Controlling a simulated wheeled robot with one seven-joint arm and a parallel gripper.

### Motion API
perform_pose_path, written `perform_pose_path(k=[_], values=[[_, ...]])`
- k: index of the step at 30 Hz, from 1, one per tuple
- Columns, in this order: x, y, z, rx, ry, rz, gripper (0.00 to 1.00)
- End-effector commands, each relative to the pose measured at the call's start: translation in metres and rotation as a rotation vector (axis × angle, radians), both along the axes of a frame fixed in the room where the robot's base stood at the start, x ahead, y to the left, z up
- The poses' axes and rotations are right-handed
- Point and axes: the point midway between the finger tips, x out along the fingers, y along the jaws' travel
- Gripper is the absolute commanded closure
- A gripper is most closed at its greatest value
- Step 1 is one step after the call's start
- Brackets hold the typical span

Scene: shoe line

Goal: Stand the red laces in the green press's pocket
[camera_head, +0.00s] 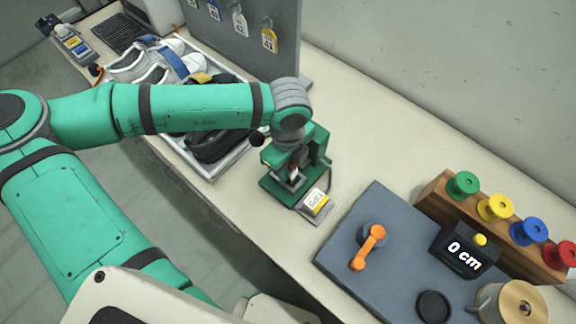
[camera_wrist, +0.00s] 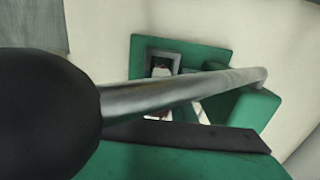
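The green press (camera_head: 285,188) stands on the bench in the middle of the head view, below the end of my arm. In the wrist view the press (camera_wrist: 215,55) fills much of the picture, crossed by its metal lever rod (camera_wrist: 185,90) and large black knob (camera_wrist: 45,110). Beyond the rod is a grey-framed pocket (camera_wrist: 149,57) with a small red and white thing (camera_wrist: 160,68) in it. It may be the red laces; it is too small to tell, or whether it stands upright.
To the right are a grey mat (camera_head: 335,245) with an orange crank (camera_head: 368,248), a "0 cm" display (camera_head: 464,254) and a spool rack (camera_head: 435,205). A shoe tray (camera_head: 212,170) and grey board (camera_head: 288,50) lie behind left.

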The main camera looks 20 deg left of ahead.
Motion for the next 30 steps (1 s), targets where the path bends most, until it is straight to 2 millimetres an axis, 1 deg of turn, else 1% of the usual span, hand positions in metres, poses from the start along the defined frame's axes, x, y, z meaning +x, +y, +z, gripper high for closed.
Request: perform_pose_path(k=[1, 2, 9, 13, 17, 24, 30], values=[[0.000, 0.000, 0.000, 0.000, 0.000, 0.000, 0.64], [0.000, 0.000, 0.000, 0.000, 0.000, 0.000, 0.61], [0.001, 0.000, 0.001, -0.001, -0.002, 0.000, 0.61], [0.001, 0.000, 0.010, 0.000, -0.003, 0.000, 0.61], [0.001, 0.000, 0.030, 0.000, -0.004, 0.001, 0.61], [0.000, 0.000, 0.075, 0.000, -0.002, 0.001, 0.61], [0.000, 0.000, 0.100, 0.000, 0.000, 0.001, 0.61]])
